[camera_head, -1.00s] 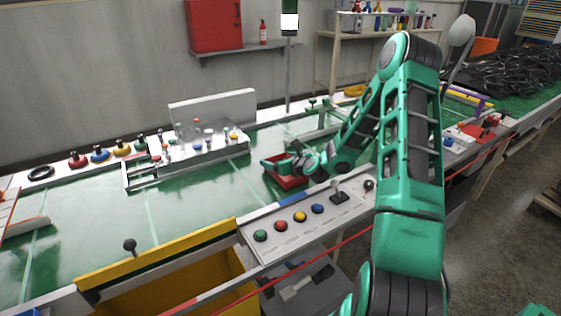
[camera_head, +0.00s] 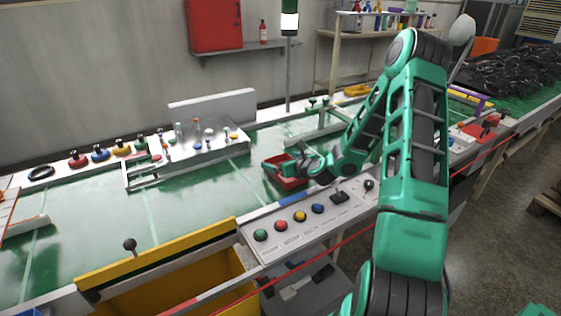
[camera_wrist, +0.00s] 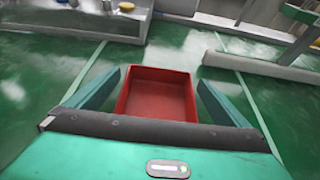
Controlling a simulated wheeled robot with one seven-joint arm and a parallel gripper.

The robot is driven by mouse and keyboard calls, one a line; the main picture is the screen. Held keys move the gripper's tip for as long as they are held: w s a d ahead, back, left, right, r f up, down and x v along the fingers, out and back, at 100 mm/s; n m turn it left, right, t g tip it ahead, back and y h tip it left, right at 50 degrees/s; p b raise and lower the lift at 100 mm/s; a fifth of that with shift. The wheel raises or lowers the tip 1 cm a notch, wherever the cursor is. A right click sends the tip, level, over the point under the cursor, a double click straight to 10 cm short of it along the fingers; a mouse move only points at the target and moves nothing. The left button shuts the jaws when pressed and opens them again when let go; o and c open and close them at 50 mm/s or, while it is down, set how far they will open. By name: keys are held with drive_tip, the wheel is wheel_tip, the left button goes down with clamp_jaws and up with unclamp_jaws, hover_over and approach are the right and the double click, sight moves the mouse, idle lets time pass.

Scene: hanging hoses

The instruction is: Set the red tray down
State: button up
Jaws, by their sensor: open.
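The red tray (camera_head: 285,180) rests on the green surface of the long table, just behind the button panel. In the wrist view the red tray (camera_wrist: 156,92) appears empty, with its near edge hidden behind my gripper's body. My gripper (camera_head: 298,162) is at the tray in the head view. In the wrist view my gripper (camera_wrist: 157,95) is open, one teal finger on each side of the tray. A gap shows between each finger and the tray walls.
A panel with coloured buttons (camera_head: 300,217) and a small lever (camera_head: 338,196) lies in front of the tray. A rack with small bottles (camera_head: 195,150) stands to the left. A grey rail (camera_wrist: 255,72) lies right of the tray. Green surface between tray and rack is clear.

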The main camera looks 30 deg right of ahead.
drive_tip(key=v, duration=0.9)
drive_tip(key=shift+s, duration=0.2)
